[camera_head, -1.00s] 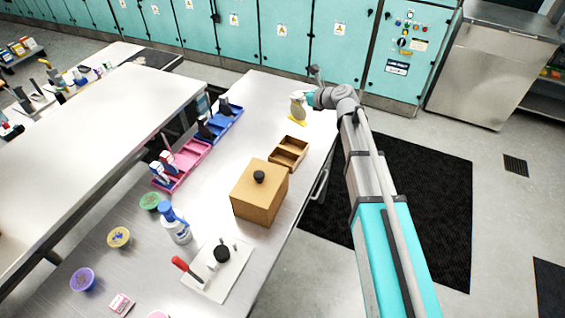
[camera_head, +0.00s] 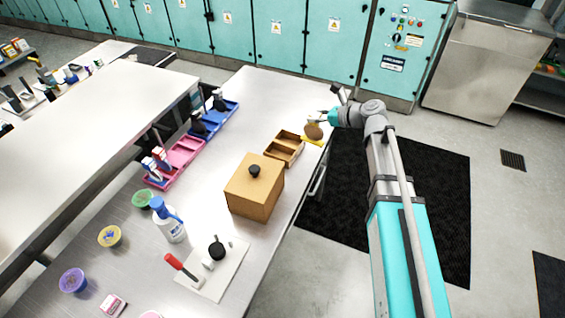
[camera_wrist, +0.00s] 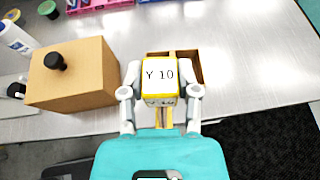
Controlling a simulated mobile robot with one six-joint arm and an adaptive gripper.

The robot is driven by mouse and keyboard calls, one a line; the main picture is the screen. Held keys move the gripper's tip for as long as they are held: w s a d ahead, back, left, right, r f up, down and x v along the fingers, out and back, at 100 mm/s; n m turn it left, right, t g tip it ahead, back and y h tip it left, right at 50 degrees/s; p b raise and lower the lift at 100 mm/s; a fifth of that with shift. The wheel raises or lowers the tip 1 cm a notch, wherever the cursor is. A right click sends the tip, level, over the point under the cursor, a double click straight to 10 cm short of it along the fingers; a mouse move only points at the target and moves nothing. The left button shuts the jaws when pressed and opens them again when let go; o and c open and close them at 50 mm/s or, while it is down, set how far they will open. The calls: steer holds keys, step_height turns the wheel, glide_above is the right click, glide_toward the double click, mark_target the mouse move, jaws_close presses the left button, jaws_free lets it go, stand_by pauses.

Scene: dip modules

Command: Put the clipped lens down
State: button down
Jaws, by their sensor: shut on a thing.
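The clipped lens shows in the head view as a round brownish lens (camera_head: 314,131) with a yellow clip (camera_head: 312,141) below it. In the wrist view the yellow clip (camera_wrist: 162,80) bears a white label reading "Y 10"; the lens itself is hard to make out there. My gripper (camera_wrist: 162,95) is shut on the clipped lens, with one finger on each side of it. In the head view my gripper (camera_head: 324,118) is at the table's right edge, just right of a two-compartment wooden tray (camera_head: 297,138). I cannot tell how high the clip is above the tabletop.
A wooden box (camera_head: 252,190) with a black knob stands nearer than the tray. A blue-topped bottle (camera_head: 168,222), a white board (camera_head: 222,266) and pink (camera_head: 184,152) and blue (camera_head: 220,115) bins are further left. The tabletop (camera_head: 262,100) beyond the tray is clear.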

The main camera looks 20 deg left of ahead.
steer(key=shift+s+d+f+n, duration=0.3)
steer(key=shift+s+d, duration=0.5)
steer(key=shift+d, duration=0.1)
steer(key=shift+a, duration=0.1)
steer(key=d+f+b+x, duration=0.1)
steer(key=f+b+x, duration=0.2)
steer(key=b+x, duration=0.6)
steer(key=shift+x, duration=3.15)
steer(key=shift+s, duration=0.1)
steer(key=shift+f, duration=0.15)
